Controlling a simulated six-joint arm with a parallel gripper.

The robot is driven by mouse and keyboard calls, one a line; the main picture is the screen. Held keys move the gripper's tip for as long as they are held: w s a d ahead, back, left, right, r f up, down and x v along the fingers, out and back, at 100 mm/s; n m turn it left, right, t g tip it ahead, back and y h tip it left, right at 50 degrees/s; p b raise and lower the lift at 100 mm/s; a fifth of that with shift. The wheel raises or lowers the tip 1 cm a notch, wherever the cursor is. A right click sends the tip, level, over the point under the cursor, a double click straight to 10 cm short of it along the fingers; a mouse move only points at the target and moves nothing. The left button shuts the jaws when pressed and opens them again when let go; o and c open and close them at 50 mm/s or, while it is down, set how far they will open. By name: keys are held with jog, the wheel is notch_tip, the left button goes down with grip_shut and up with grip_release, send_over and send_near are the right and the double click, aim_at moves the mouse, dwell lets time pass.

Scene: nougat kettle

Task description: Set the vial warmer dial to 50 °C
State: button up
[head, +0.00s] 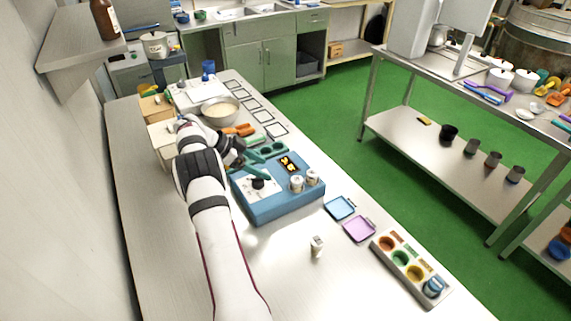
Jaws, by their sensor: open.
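The vial warmer (280,208) is a blue box on the bench in the head view. Its dial (258,184) is a dark knob on a white plate at the left of the top face. A small dark display (291,163) shows yellow digits too small to read. Two white-capped vials (297,181) stand at the right of its top. My gripper (253,170) has teal fingers and is open above the warmer's left back part, close to the dial. I cannot tell whether a finger touches the dial.
A loose vial (317,246) stands in front of the warmer. Blue (340,207) and purple (359,229) trays and a rack with coloured wells (409,268) lie to the right. The front bench is mostly clear.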

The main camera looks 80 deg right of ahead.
jog(key=s+a+r, duration=0.2)
jog(key=s+r, duration=0.4)
jog(key=s, duration=0.4)
jog(key=shift+s, duration=0.3)
